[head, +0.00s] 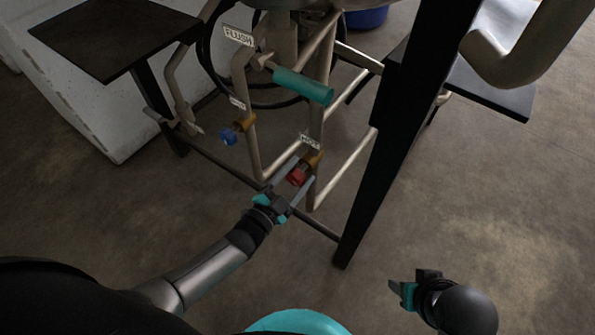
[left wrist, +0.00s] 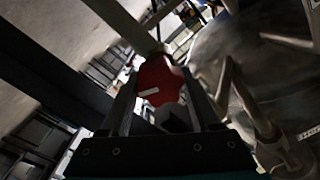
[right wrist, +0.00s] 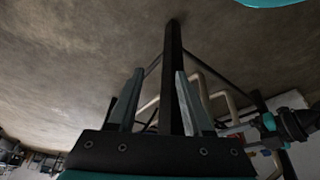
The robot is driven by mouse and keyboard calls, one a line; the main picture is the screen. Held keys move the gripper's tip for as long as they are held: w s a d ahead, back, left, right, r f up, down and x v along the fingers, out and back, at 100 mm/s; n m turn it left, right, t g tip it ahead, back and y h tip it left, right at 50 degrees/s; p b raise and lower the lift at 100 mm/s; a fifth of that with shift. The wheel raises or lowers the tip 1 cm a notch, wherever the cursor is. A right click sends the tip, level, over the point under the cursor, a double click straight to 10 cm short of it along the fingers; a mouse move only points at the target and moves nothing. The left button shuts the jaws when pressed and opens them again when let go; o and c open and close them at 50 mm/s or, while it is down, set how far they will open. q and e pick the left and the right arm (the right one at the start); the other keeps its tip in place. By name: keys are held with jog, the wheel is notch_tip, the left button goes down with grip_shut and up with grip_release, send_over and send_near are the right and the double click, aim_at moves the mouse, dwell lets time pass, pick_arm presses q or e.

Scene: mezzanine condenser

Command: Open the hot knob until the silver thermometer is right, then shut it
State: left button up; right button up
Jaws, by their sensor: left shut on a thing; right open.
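The red hot knob (head: 296,178) sits on a brass valve under a "HOT" label (head: 309,141) in the head view. My left gripper (head: 301,172) is shut on this knob, with a finger on either side of it. In the left wrist view the red knob (left wrist: 158,82) shows a pale mark and lies between the fingers (left wrist: 158,95). My right gripper (head: 396,289) is open and empty, over the floor at the lower right; its spread fingers also show in the right wrist view (right wrist: 158,100). I cannot make out the silver thermometer in any view.
A blue knob (head: 228,137) on a similar valve is to the left. A teal-handled lever (head: 302,85) is above under a "FLUSH" label (head: 238,36). A black post (head: 385,150) stands right of the hot valve. Dark tabletops flank the pipes. The floor at right is clear.

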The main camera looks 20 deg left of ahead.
pick_arm(q)
jog(key=m, duration=0.3)
jog(key=shift+f, duration=0.1)
jog(key=m, duration=0.3)
jog(key=shift+s+d+f+m, duration=0.1)
jog(key=shift+m, duration=0.2)
jog(key=m, duration=0.2)
jog(key=shift+f+m, duration=0.1)
jog(key=shift+m, duration=0.2)
jog(key=shift+f+m+b, duration=0.1)
jog(key=shift+m+b, duration=0.4)
jog(key=shift+m, duration=1.5)
pick_arm(e)
jog(key=shift+r, duration=1.35)
jog(key=shift+r+t, duration=0.15)
jog(key=shift+t, duration=0.15)
pick_arm(q)
jog(key=o, duration=1.4)
jog(key=shift+c, duration=0.2)
pick_arm(e)
jog(key=shift+s, duration=0.1)
